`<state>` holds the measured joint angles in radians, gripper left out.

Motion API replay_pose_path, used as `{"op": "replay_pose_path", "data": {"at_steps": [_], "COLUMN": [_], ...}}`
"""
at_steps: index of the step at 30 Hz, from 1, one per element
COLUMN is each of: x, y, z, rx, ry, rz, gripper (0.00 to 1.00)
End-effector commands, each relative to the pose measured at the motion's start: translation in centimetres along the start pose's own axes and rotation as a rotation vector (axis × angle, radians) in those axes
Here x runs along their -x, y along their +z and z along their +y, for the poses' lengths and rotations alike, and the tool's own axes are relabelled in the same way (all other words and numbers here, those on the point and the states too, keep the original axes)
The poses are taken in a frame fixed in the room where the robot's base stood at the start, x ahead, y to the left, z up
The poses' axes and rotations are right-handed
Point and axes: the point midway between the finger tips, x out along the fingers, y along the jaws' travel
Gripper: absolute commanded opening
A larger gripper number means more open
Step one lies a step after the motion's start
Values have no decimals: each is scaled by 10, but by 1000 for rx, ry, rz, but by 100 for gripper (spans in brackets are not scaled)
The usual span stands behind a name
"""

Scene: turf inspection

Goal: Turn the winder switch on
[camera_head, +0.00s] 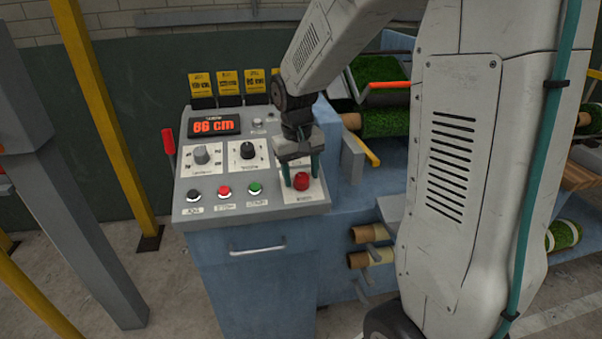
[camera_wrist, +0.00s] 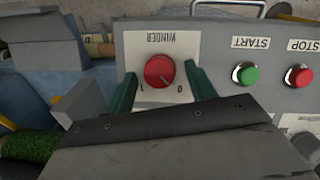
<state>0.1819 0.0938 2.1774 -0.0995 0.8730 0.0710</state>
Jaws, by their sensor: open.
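The winder switch (camera_head: 301,181) is a round red knob on a white plate at the right front corner of the grey control panel. In the wrist view, the winder switch (camera_wrist: 159,71) sits under the label WINDER, with marks 1 and 0 on its plate. A small pale line on the knob seems to point toward the 0. My gripper (camera_head: 300,171) is open over the switch, pointing down. In the wrist view its teal fingers stand on either side of the knob, with visible gaps, holding nothing.
The green start button (camera_wrist: 245,73) and red stop button (camera_wrist: 298,76) lie beside the switch plate. The panel (camera_head: 185,212) also carries a black button (camera_head: 194,196), two dials and a red display (camera_head: 214,126) reading 86 cm. Turf rolls (camera_head: 385,122) lie right of the cabinet.

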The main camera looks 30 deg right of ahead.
Motion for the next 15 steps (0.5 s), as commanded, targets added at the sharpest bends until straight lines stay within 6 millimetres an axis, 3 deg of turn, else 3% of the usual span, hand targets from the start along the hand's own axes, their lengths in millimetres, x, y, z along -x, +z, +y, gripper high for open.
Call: {"op": "replay_pose_path", "data": {"at_steps": [8, 13, 15], "x": [-2, -2, -2], "y": [0, 0, 0], "z": [0, 0, 0], "rx": [0, 0, 0], "ry": [0, 0, 0], "rz": [0, 0, 0], "gripper": [55, 11, 11]}}
